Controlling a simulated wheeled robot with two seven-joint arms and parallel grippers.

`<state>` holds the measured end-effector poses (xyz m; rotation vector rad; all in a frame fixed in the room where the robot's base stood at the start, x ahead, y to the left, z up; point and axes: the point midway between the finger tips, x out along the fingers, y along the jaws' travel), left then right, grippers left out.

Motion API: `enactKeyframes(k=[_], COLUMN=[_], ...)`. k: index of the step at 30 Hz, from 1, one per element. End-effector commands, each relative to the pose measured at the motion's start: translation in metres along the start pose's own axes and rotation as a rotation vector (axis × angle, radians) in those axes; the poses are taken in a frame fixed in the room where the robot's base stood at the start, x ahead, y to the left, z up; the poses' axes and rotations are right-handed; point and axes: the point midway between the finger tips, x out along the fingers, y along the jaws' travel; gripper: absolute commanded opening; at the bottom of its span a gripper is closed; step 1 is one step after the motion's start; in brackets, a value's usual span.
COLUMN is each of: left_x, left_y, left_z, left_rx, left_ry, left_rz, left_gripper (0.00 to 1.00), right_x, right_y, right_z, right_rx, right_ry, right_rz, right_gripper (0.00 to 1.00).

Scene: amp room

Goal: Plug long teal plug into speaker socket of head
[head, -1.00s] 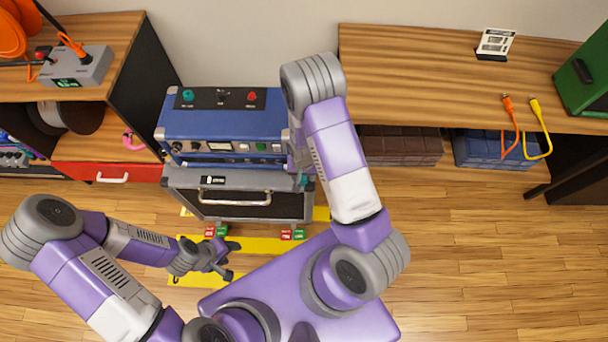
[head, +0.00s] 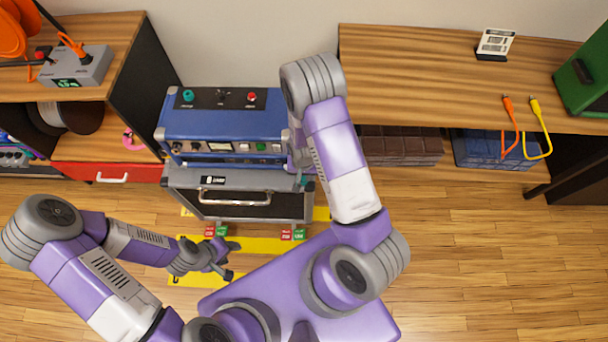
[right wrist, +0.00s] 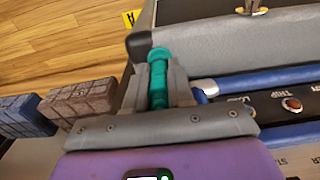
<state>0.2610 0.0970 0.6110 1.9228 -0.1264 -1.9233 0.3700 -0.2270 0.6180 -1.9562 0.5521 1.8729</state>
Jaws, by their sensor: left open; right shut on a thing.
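The teal plug (right wrist: 158,75) is between the fingers of my right gripper (right wrist: 158,92) in the right wrist view. The gripper is shut on it. In the head view a small teal bit (head: 304,181) shows beside my right arm, which hides most of that gripper. The blue amp head (head: 215,125) sits on a grey speaker cabinet (head: 188,178). My right gripper is at the head's right end. I cannot make out the speaker socket or whether the plug touches it. My left gripper (head: 231,260) is open and empty, low in front of the cabinet.
Red and green blocks (head: 293,235) lie by yellow floor strips in front of the cabinet. A wooden bench (head: 420,70) with orange and yellow cables (head: 540,125) stands right. A shelf (head: 110,75) with a red drawer (head: 80,172) stands left. The floor at right is clear.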

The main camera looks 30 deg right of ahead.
Motion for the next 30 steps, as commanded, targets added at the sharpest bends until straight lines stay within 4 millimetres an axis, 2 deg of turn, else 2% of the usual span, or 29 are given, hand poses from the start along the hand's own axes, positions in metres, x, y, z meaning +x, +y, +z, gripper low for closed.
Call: enactKeyframes(k=[30], left_x=[-0.032], left_y=[0.012], left_z=[0.001], left_rx=[0.0], left_ry=[0.0], left_rz=[0.0], left_gripper=[0.53], right_x=[-0.042], right_y=[0.0], right_z=[0.0], right_rx=[0.0], right_ry=[0.0], right_rz=[-0.001], right_gripper=[0.0])
